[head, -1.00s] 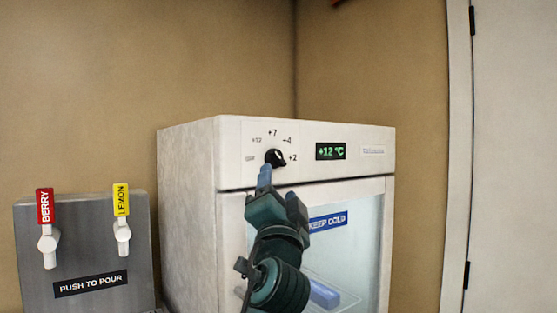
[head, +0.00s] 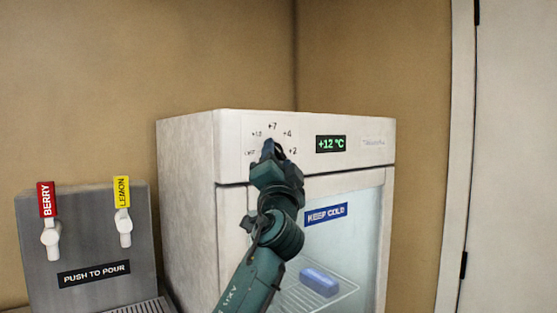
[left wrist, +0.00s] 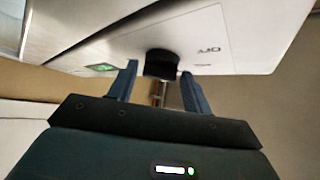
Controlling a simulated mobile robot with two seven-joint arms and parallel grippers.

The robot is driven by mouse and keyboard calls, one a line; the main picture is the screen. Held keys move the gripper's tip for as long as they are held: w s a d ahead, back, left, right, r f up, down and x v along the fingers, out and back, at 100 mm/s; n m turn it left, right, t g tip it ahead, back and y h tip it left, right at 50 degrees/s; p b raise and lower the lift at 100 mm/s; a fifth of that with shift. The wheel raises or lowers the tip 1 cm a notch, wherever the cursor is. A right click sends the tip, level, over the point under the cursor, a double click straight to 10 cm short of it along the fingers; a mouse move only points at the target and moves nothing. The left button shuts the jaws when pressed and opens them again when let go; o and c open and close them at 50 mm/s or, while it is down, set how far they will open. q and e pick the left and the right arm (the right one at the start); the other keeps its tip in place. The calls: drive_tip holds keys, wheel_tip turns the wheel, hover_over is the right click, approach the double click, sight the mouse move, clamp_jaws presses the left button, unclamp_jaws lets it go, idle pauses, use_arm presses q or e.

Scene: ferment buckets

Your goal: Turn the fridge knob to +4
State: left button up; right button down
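The fridge knob (left wrist: 161,63) is black and round and sits on the white front panel of the fridge (head: 185,190). Dial marks OFF, +12, +7, +4 (head: 287,133) and +2 surround it. The green display (head: 331,144) reads +12 °C. My left gripper (head: 269,152) is in front of the knob and hides most of it in the head view. In the left wrist view its two blue fingers (left wrist: 160,72) are apart, one on each side of the knob, with a small gap visible. The knob's pointer is hidden. My right gripper is not in view.
A grey drink dispenser with a red BERRY tap (head: 48,225) and a yellow LEMON tap (head: 123,215) stands left of the fridge. The glass fridge door (head: 345,245) is shut, with a blue item (head: 319,282) on a shelf inside. A pale door (head: 515,150) is at the right.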

use_arm(q)
drive_tip(key=c, duration=0.7)
drive_tip(key=shift+r+m+h+p, duration=0.15)
drive_tip(key=shift+m+h+p, duration=0.3)
drive_tip(key=shift+p, duration=0.25)
drive_tip(key=shift+c, duration=0.2)
drive_tip(key=shift+s+a+r+m+g+h+p, duration=0.1)
drive_tip(key=shift+r+m+g+h+p, duration=0.15)
drive_tip(key=shift+m+g+h+p, duration=0.75)
drive_tip(key=m+g+p, duration=0.1)
drive_tip(key=m+g, duration=0.1)
drive_tip(key=m, duration=0.2)
drive_tip(key=shift+a+r, duration=0.1)
drive_tip(key=m+g, duration=0.2)
drive_tip(key=shift+r+m+g, duration=0.25)
drive_tip(key=shift+m+g, duration=0.1)
drive_tip(key=shift+g, duration=0.05)
drive_tip(key=m+g, duration=0.1)
drive_tip(key=m+g+y, duration=0.1)
drive_tip(key=shift+r+m+g, duration=0.3)
drive_tip(key=shift+g, duration=0.1)
drive_tip(key=shift+d+r+m+g+y, duration=0.1)
drive_tip(key=shift+d+m+g+y, duration=0.1)
drive_tip(key=shift+m+g+y, duration=0.8)
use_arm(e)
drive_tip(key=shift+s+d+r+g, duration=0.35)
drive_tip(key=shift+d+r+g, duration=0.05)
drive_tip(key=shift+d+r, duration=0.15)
